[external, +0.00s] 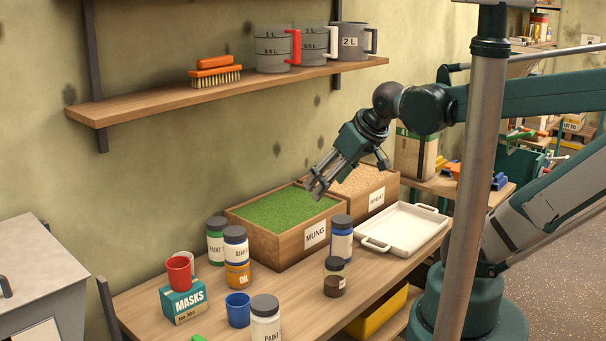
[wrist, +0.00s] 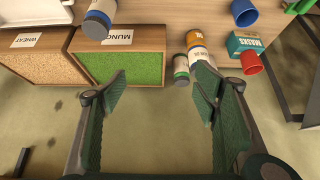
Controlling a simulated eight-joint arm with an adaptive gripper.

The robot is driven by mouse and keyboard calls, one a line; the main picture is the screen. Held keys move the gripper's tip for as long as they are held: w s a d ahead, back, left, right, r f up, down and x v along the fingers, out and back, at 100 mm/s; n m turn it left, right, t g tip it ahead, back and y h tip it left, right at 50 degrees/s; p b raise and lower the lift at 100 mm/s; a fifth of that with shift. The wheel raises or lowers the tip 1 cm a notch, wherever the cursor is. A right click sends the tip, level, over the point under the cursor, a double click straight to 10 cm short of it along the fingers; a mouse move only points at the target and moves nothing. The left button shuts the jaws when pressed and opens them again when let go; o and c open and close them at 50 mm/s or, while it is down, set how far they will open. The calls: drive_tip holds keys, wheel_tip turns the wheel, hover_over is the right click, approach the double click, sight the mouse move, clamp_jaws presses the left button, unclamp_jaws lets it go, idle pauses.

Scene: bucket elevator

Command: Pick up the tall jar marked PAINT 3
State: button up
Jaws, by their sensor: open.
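Two jars with dark lids show a PAINT label in the external view: a green-banded one (external: 216,245) at the back left and a white-labelled one (external: 265,325) at the front edge. I cannot read the number on either. The green-banded jar also shows in the wrist view (wrist: 181,70), beside the right finger. A tall blue-banded jar (external: 340,245), its label unreadable, stands right of the MUNG box; it shows at the top left of the wrist view (wrist: 98,22). My gripper (external: 315,190) is open and empty above the MUNG box, apart from all jars.
The MUNG box (external: 292,245) and WHEAT box (external: 378,200) stand against the wall. A white tray (external: 405,228) is at right. A gear-labelled jar (external: 235,240), OIL jar (external: 238,275), small brown jar (external: 335,282), MASKS box (external: 184,304), red cup (external: 180,272) and blue cup (external: 238,310) crowd the bench (external: 305,310).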

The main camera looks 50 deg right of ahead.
drive_tip(key=w+f+m, duration=0.1)
drive_tip(key=m+g+h+b, duration=0.35)
drive_tip(key=m+g, duration=0.35)
drive_tip(key=m, duration=0.9)
approach(338, 221)
drive_tip(key=shift+h, duration=0.35)
drive_tip(key=x, duration=1)
drive_tip(key=shift+w+a+f+p, duration=0.1)
drive_tip(key=shift+a+p, duration=0.2)
drive_tip(key=shift+p, duration=0.1)
drive_tip(key=shift+d+f+m, duration=0.3)
drive_tip(key=shift+f+m, duration=0.05)
drive_tip(key=shift+f, duration=0.15)
drive_tip(key=shift+d+f+m, duration=0.3)
drive_tip(key=shift+f+m, duration=0.05)
drive_tip(key=shift+f, duration=0.15)
drive_tip(key=shift+f, duration=0.1)
drive_tip(key=shift+b+x, duration=0.35)
drive_tip(key=shift+x, duration=0.8)
drive_tip(key=shift+d+f, duration=0.1)
drive_tip(key=shift+d, duration=0.05)
drive_tip(key=shift+b+x, duration=0.65)
drive_tip(key=shift+x, duration=1.85)
drive_tip(key=shift+d, duration=0.1)
